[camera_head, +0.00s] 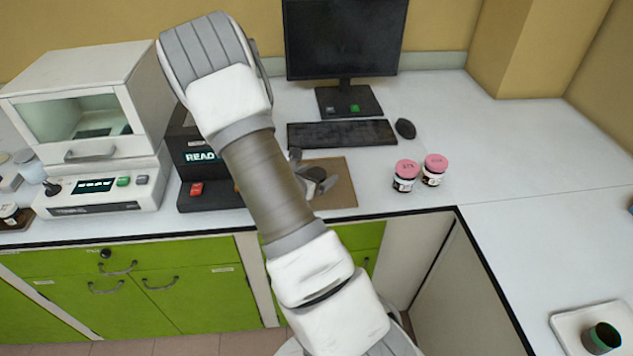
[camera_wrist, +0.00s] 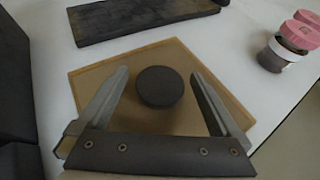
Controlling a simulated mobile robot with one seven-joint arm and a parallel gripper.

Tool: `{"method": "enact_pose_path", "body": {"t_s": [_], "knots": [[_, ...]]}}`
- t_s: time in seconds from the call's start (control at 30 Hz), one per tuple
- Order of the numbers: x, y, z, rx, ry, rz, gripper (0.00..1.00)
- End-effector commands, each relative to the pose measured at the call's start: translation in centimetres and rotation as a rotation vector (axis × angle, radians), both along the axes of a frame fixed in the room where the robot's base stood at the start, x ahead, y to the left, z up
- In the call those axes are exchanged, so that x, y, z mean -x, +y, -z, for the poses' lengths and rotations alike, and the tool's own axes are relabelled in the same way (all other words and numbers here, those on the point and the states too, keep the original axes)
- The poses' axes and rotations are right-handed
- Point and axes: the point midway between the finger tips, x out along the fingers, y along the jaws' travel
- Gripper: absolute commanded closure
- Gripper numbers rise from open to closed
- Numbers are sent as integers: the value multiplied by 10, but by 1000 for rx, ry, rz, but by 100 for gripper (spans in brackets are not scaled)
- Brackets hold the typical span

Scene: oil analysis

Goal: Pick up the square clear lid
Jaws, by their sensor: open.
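The square lid (camera_wrist: 215,118) appears as a flat, tan-tinted square plate on the white counter, with a round dark knob (camera_wrist: 160,87) near its middle. In the head view the plate (camera_head: 342,192) lies in front of the keyboard, partly hidden by my arm. My gripper (camera_wrist: 160,74) is open above the plate, with one finger on each side of the knob and a gap on both sides. It also shows in the head view (camera_head: 315,170), partly behind my arm. I cannot tell how far the fingertips are above the plate.
A keyboard (camera_head: 342,133), mouse (camera_head: 405,128) and monitor (camera_head: 343,40) stand behind the plate. Two pink-capped jars (camera_head: 405,176) (camera_head: 434,170) stand to its right. A black device (camera_head: 197,165) is on the left, beside a white instrument (camera_head: 85,130). The right counter is mostly free.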

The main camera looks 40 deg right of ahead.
Motion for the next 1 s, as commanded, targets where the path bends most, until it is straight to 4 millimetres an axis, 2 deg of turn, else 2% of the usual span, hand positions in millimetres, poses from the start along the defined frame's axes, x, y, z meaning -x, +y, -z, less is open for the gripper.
{"method": "enact_pose_path", "body": {"t_s": [0.17,0.7,1.0], "knots": [[0,0,0,0,0,0,2],[0,0,0,0,0,0,99],[0,0,-1,2,-2,0,100]]}}
